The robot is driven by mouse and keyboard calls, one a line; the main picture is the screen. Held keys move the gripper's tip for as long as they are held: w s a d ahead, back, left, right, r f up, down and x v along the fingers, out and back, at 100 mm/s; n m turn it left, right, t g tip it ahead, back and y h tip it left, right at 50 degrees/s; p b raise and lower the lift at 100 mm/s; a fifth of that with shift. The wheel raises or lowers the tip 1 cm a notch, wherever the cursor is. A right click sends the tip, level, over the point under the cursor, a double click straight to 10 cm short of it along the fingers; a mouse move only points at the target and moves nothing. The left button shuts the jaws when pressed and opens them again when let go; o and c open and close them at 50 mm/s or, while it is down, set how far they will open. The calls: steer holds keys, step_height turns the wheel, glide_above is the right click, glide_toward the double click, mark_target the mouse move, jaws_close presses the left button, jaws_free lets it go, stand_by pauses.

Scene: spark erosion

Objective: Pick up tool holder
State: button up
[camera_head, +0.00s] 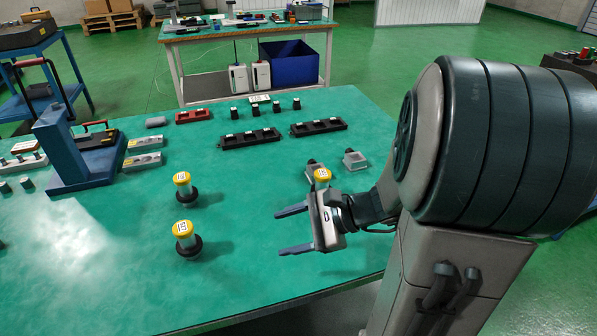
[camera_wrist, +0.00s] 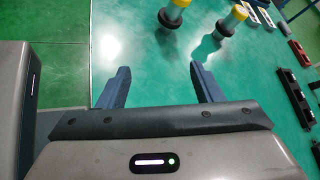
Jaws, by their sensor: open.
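Two yellow-capped tool holders with black collars stand upright on the green table: one nearer (camera_head: 185,238) and one farther back (camera_head: 183,188). They also show at the top of the wrist view, the nearer one (camera_wrist: 173,14) and the other one (camera_wrist: 231,20). Another yellow cap (camera_head: 322,176) shows just behind my gripper, its lower part hidden. My gripper (camera_head: 286,230) is open and empty, to the right of the two holders, with its fingers pointing left toward them. In the wrist view, its fingers (camera_wrist: 157,80) are apart with bare table between them.
A blue stand (camera_head: 75,150) rises at the left of the table (camera_head: 130,290). Black racks (camera_head: 250,138) and small black pieces stand at the back. Grey blocks (camera_head: 355,160) sit behind my gripper. The front middle of the table is clear.

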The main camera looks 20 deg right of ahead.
mark_target(328, 185)
steer(key=w+d+f+m+t, duration=0.1)
steer(key=d+m+t, duration=0.1)
steer(key=w+d+f+m+t+b, duration=0.1)
steer(key=w+d+m+t, duration=0.1)
steer(key=w+d+f+m+t+b, duration=0.1)
steer(key=w+d+m, duration=0.1)
steer(key=shift+d+f+m+t, duration=0.3)
steer(key=shift+d+t, duration=0.1)
steer(key=d+f+m+t+h+b, duration=0.1)
steer(key=d+m+t, duration=0.1)
steer(key=d, duration=0.1)
steer(key=w+d+f+m+t+h+b, duration=0.1)
steer(key=d+m+t+h, duration=0.1)
steer(key=d+m, duration=0.1)
steer(key=w+d+f+m+t+h+b, duration=0.1)
steer(key=d+m+t+h, duration=0.1)
steer(key=d, duration=0.3)
steer(key=shift+w+d+f+m, duration=0.15)
steer(key=shift+w+m, duration=0.1)
steer(key=shift+m, duration=0.25)
steer(key=shift+w+d+h, duration=0.2)
steer(key=shift+d+h, duration=0.05)
steer(key=shift+h, duration=0.05)
steer(key=x, duration=0.8)
steer(key=shift+x, duration=2.7)
steer(key=shift+a, duration=0.15)
steer(key=shift+c, duration=0.3)
jaws_close()
steer(key=shift+r, duration=0.25)
